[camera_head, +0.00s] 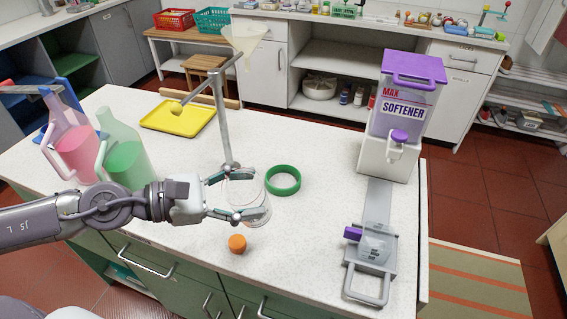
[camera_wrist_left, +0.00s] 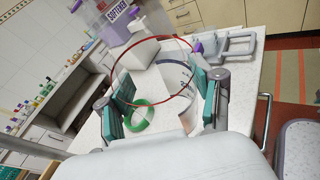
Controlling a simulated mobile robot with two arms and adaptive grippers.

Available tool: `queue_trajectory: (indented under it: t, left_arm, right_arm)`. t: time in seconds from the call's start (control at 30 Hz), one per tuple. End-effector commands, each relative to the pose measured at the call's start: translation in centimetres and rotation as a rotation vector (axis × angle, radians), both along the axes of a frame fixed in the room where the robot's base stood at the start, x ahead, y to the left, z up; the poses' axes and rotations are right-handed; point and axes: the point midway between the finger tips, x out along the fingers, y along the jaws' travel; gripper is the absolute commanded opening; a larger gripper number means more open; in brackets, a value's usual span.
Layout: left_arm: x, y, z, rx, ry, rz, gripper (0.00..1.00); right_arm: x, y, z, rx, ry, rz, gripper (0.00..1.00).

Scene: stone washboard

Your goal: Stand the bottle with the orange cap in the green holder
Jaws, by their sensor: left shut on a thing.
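My left gripper (camera_head: 228,196) is shut on a clear, see-through vessel (camera_head: 256,205) above the front middle of the table, seemingly the bottle. In the left wrist view, the fingers of the left gripper (camera_wrist_left: 168,103) sit on either side of its clear body, with a thin red circular edge between them. An orange cap (camera_head: 237,243) shows just below the gripper in the head view; I cannot tell whether it is joined to the clear vessel. The green ring-shaped holder (camera_head: 283,191) lies just right of the gripper. It also shows in the left wrist view (camera_wrist_left: 128,124). My right gripper is not in view.
A metal stand (camera_head: 226,125) with a funnel rises behind the gripper. Pink (camera_head: 75,148) and green (camera_head: 126,158) jugs stand left, a yellow tray (camera_head: 180,117) behind. A softener dispenser (camera_head: 392,115) and grey device (camera_head: 372,247) stand right. The tabletop around the ring is mostly clear.

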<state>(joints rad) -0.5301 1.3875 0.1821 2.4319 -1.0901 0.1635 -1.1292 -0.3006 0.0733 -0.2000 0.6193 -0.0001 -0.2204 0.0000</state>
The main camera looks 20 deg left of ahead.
Motion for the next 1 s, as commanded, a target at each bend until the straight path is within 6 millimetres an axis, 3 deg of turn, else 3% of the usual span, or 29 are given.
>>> queue_trajectory:
  t: [0.27, 0.63, 1.0]
  left_arm:
    - [2.0, 0.1, 0.0, 0.006, -0.006, 0.004, 0.4]
    - [4.8, -0.1, 0.6, 0.001, -0.003, 0.003, 0.4]
    - [13.3, -0.5, 0.7, -0.003, 0.002, 0.004, 0.4]
  right_arm:
    - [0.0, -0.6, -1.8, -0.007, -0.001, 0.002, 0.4]
    - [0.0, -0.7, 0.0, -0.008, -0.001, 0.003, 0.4]
    - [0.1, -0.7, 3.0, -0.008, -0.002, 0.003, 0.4]
